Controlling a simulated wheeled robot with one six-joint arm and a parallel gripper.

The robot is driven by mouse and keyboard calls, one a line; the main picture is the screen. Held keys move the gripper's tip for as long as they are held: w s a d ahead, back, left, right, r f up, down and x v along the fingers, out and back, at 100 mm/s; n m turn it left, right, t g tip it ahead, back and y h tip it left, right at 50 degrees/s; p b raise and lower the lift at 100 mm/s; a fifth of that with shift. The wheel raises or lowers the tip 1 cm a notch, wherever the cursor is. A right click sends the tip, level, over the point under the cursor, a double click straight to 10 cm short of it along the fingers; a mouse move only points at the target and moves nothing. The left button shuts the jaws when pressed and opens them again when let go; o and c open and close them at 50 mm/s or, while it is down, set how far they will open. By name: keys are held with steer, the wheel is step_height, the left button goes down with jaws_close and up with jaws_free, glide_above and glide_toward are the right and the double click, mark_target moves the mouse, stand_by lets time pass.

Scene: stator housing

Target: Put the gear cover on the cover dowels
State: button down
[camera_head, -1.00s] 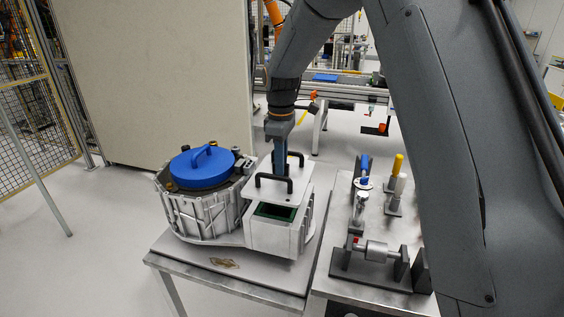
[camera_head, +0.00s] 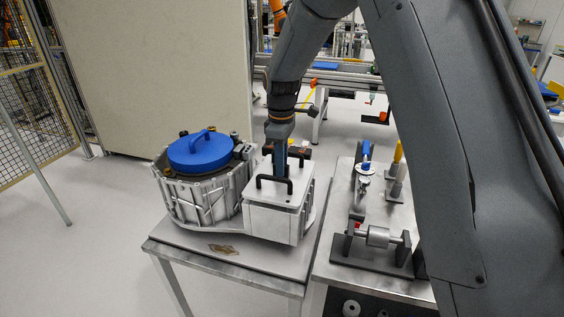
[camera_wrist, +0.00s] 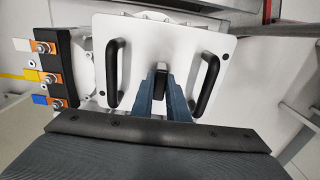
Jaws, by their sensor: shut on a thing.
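The gear cover (camera_head: 273,200) is a pale flat plate with two black handles. It lies over the top of the box-shaped part of the stator housing (camera_head: 275,222), and its edges look about in line with the box walls. My gripper (camera_head: 283,172) points down at the middle of the cover, between the two handles. In the wrist view my gripper (camera_wrist: 163,98) is shut on a dark grip at the middle of the gear cover (camera_wrist: 140,45). The cover dowels are hidden, and I cannot tell whether the plate is fully seated.
A blue round lid (camera_head: 200,152) with a handle sits on the round part of the housing. A terminal block (camera_wrist: 60,68) with orange tabs is beside the cover. A second table on the right holds a shaft fixture (camera_head: 375,245) and several upright tools.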

steer(key=shift+f+b, duration=0.5)
steer(key=shift+f, duration=0.5)
stand_by(0.3)
stand_by(0.5)
steer(key=c, duration=1.4)
jaws_free()
steer(key=shift+r+p, duration=1.4)
steer(key=shift+r, duration=0.85)
step_height(320, 180, up, 8)
steer(key=b, duration=0.3)
steer(key=shift+f, duration=0.1)
